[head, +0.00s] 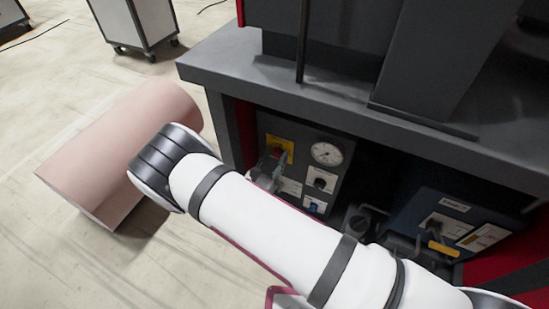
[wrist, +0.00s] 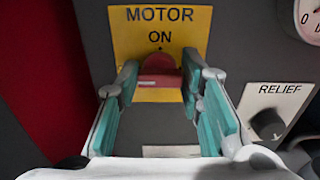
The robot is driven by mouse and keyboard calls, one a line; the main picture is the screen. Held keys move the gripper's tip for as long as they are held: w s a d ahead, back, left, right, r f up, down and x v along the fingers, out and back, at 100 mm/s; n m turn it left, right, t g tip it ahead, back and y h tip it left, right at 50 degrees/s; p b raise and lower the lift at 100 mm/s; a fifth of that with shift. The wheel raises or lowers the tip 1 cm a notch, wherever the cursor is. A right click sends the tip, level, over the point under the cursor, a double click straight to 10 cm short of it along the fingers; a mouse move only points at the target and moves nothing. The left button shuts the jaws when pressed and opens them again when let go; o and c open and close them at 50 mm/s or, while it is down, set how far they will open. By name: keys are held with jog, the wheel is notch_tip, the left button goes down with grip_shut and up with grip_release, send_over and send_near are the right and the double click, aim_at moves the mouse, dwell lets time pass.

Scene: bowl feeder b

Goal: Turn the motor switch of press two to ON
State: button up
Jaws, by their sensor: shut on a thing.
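The motor switch is a red knob (wrist: 158,72) on a yellow plate (wrist: 190,24) lettered MOTOR and ON in the wrist view. In the head view its yellow plate (head: 288,143) is at the upper left of the dark control panel under the press table. My gripper (head: 271,169) reaches the panel from the front; its teal-padded fingers (wrist: 159,80) stand on the left and right of the red knob and are shut on it. The lower part of the plate is partly covered by the fingers. The knob's exact turn angle is hard to tell.
A round gauge (head: 326,153) sits right of the switch, with a RELIEF knob (wrist: 267,124) below it. The grey press table (head: 225,72) overhangs the panel. A blue box (head: 440,215) stands at the right. A pinkish roll (head: 110,150) lies on the floor at left.

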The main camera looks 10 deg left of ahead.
jog(key=m+p, duration=0.1)
jog(key=m, duration=0.4)
jog(key=shift+d, duration=0.1)
jog(key=m+p, duration=0.1)
jog(key=m, duration=0.3)
jog(key=shift+f, duration=0.1)
jog(key=m+p, duration=0.1)
jog(key=m, duration=0.3)
jog(key=shift+m, duration=0.4)
jog(key=shift+d+f+m+p, duration=0.15)
jog(key=shift+m+p, duration=0.55)
jog(key=shift+m, duration=1.2)
jog(key=o, duration=1.2)
